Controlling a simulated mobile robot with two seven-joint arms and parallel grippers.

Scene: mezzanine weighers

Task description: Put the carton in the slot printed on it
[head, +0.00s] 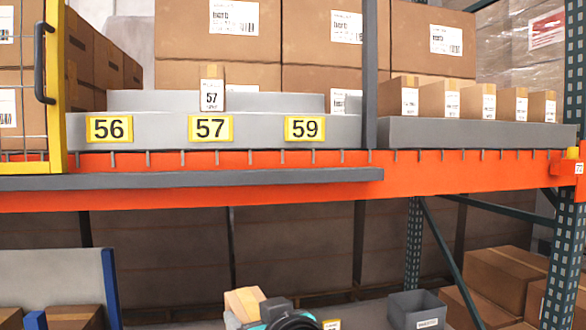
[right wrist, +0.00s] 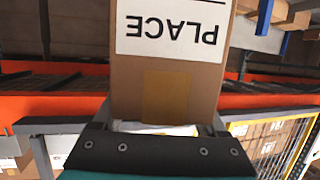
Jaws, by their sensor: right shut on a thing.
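A brown carton (right wrist: 165,90) fills the middle of the right wrist view. Its white label reads PLACE upside down; any number on it is out of view. My right gripper (right wrist: 160,125) is shut on this carton. In the head view the carton (head: 243,302) and my right gripper (head: 262,308) are at the bottom, below the shelf. The grey slots on the shelf carry yellow plates 56 (head: 109,129), 57 (head: 210,128) and 59 (head: 304,128). A small carton labelled 57 (head: 212,88) stands upright behind plate 57. My left gripper is not in view.
An orange beam (head: 450,170) and a grey ledge (head: 200,180) run below the slots. A grey post (head: 370,70) divides the shelf. Several small cartons (head: 440,100) stand to its right. A yellow frame (head: 53,80) with a dark handle is at left. A grey bin (head: 416,310) is below.

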